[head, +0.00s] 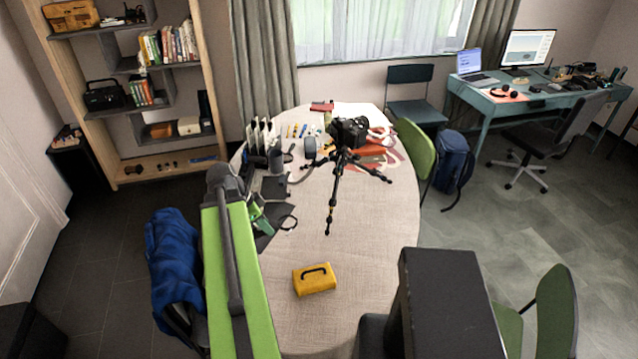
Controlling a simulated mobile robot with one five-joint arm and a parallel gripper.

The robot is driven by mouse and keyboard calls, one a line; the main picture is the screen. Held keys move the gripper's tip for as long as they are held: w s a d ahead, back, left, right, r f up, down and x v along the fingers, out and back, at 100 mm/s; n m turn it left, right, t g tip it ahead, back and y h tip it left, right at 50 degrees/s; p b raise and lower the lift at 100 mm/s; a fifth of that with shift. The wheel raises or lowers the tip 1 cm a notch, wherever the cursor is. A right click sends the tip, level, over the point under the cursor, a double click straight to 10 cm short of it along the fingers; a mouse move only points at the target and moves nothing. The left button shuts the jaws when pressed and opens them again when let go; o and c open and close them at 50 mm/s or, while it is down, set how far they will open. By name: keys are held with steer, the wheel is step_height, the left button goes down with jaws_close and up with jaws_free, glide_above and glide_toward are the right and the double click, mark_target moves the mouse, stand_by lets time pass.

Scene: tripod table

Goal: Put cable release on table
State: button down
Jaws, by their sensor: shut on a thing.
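The table (375,240) is a long oval with a light woven top. My green arm reaches over its left edge. My gripper (264,224) is small and partly hidden behind the arm, low over the left side of the table. It is shut on a small dark thing, taken to be the cable release, with a thin black loop (288,222) showing beside it. The held part is mostly hidden, and I cannot tell whether it touches the tabletop.
A camera (348,132) stands on a small black tripod (337,190) mid-table. A yellow case (314,279) sits nearer. Dark items and upright holders crowd the left back. A blue jacket (172,262) hangs on a chair at left. The table's right front is clear.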

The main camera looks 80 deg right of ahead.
steer(key=s+d+f+m+b, duration=0.1)
steer(key=s+f+b, duration=0.2)
steer(key=f+b, duration=0.25)
steer(key=s+f+m+b, duration=0.1)
steer(key=s+f+b, duration=0.25)
steer(key=f, duration=0.35)
steer(key=b, duration=0.7)
glide_above(264, 272)
steer(key=shift+y, duration=0.4)
steer(key=f, duration=0.4)
steer(key=w+f, duration=0.1)
steer(key=f, duration=0.2)
steer(key=shift+a, duration=0.15)
steer(key=shift+w, duration=0.25)
step_height(264, 272, down, 4)
steer(key=b, duration=0.4)
steer(key=shift+f+b, duration=0.15)
steer(key=shift+b, duration=0.15)
steer(key=shift+a+r, duration=0.1)
steer(key=shift+r, duration=0.1)
steer(key=shift+f, duration=0.1)
steer(key=c, duration=1.1)
jaws_free()
